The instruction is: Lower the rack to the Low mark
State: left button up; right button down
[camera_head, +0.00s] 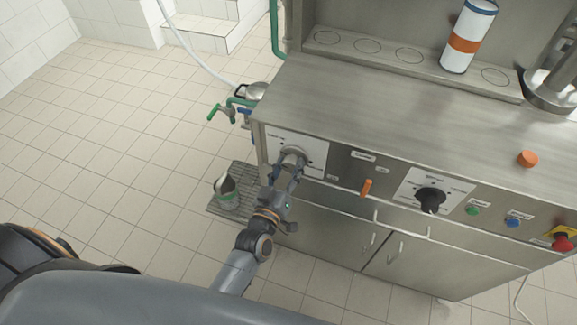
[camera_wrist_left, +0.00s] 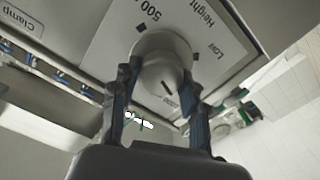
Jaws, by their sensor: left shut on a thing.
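A grey knob (camera_head: 293,156) sits on a white label plate (camera_head: 316,146) at the left end of the steel machine's front panel. My left gripper (camera_head: 288,170) is shut on this knob, one finger on each side. In the left wrist view, the knob (camera_wrist_left: 163,72) sits between the dark fingers of the left gripper (camera_wrist_left: 160,92). The plate (camera_wrist_left: 112,35) there reads "Height", "Low" and "500", with dark diamond marks. A short dark line shows on the knob's face, pointing away from "Height". My right gripper is not in view.
A black knob (camera_head: 430,197), an orange lever (camera_head: 366,187), green (camera_head: 473,210) and blue (camera_head: 512,222) buttons and a red stop button (camera_head: 564,238) line the panel. A cylinder (camera_head: 468,38) stands on the ring-marked ledge (camera_head: 388,55). A bucket (camera_head: 228,194) stands on a floor grate.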

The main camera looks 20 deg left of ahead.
pick_arm(q)
jog(key=n, duration=0.7)
jog(key=shift+a+f, duration=0.1)
jog(key=shift+f, duration=0.05)
jog(key=n+b, duration=0.1)
jog(key=n, duration=0.5)
jog(key=shift+f, duration=0.1)
jog(key=shift+n, duration=0.3)
jog(key=o, duration=1.1)
jog(key=shift+o, duration=0.2)
jog(key=shift+s, duration=0.1)
jog(key=s, duration=1.2)
jog(key=shift+a, duration=0.2)
jog(key=shift+w, duration=0.1)
